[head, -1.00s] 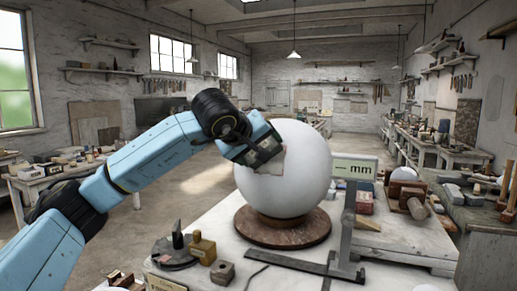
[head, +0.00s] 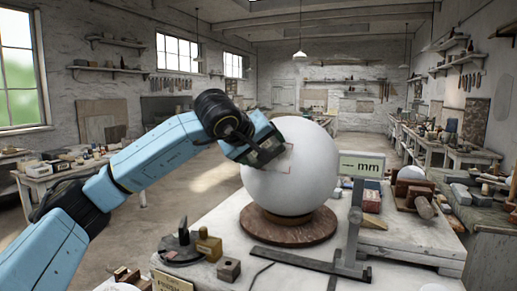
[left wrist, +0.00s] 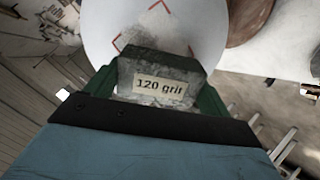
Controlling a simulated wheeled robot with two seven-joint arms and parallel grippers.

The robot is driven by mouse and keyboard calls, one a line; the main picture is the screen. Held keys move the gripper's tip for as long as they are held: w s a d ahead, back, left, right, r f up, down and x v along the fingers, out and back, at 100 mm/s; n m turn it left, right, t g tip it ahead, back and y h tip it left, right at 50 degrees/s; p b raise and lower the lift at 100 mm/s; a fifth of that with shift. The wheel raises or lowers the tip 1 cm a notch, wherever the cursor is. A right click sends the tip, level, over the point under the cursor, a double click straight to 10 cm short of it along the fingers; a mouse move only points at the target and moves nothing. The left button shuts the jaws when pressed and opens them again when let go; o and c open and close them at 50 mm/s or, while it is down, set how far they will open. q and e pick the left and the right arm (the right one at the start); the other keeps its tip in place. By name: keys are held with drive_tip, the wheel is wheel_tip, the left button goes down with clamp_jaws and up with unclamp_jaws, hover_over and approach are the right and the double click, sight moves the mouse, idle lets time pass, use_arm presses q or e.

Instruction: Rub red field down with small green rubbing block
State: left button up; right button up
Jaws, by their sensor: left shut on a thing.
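A large white plaster sphere (head: 305,180) rests on a round brown base (head: 290,228). The red field is a thin red outline (head: 289,165) on the sphere's left front, partly hidden by my left gripper (head: 264,152). In the left wrist view red corner marks (left wrist: 126,42) frame a greyish, rough-looking patch (left wrist: 150,24). My left gripper is shut on a small block (left wrist: 158,88) with a "120 grit" label and dark green on its upper edge. The block is at the sphere's surface beside the field; I cannot tell whether it touches. My right gripper is not in view.
Side benches line the room.

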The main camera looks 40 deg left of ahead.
sight(272, 140)
use_arm(q)
drive_tip(key=shift+w+d+r+p, duration=0.3)
drive_tip(key=shift+d+r+p, duration=0.05)
drive_tip(key=shift+d+r, duration=0.15)
drive_tip(key=shift+w+d+r+p, duration=0.45)
drive_tip(key=shift+d+r+p, duration=0.2)
drive_tip(key=shift+p, duration=0.1)
drive_tip(key=shift+s+a+f+b, duration=0.15)
drive_tip(key=shift+a+f+b, duration=0.1)
drive_tip(key=shift+f+b, duration=0.2)
drive_tip(key=shift+s+a+f+b, duration=0.45)
drive_tip(key=shift+a+f+b, duration=0.1)
drive_tip(key=shift+a, duration=0.1)
drive_tip(key=shift+s+a+f+b, duration=0.4)
drive_tip(key=shift+a+f+b, duration=0.1)
drive_tip(key=shift+a, duration=0.1)
drive_tip(key=shift+w+d+r+p, duration=0.2)
drive_tip(key=shift+d+r+p, duration=0.1)
drive_tip(key=shift+r+p, duration=0.2)
drive_tip(key=shift+w+d+r+p, duration=0.4)
drive_tip(key=shift+d+r+p, duration=0.1)
drive_tip(key=shift+d+p, duration=0.15)
drive_tip(key=shift+w+d+r+p, duration=0.4)
drive_tip(key=shift+d+r+p, duration=0.1)
drive_tip(key=shift+d+p, duration=0.1)
drive_tip(key=shift+f, duration=0.1)
drive_tip(key=shift+a, duration=0.15)
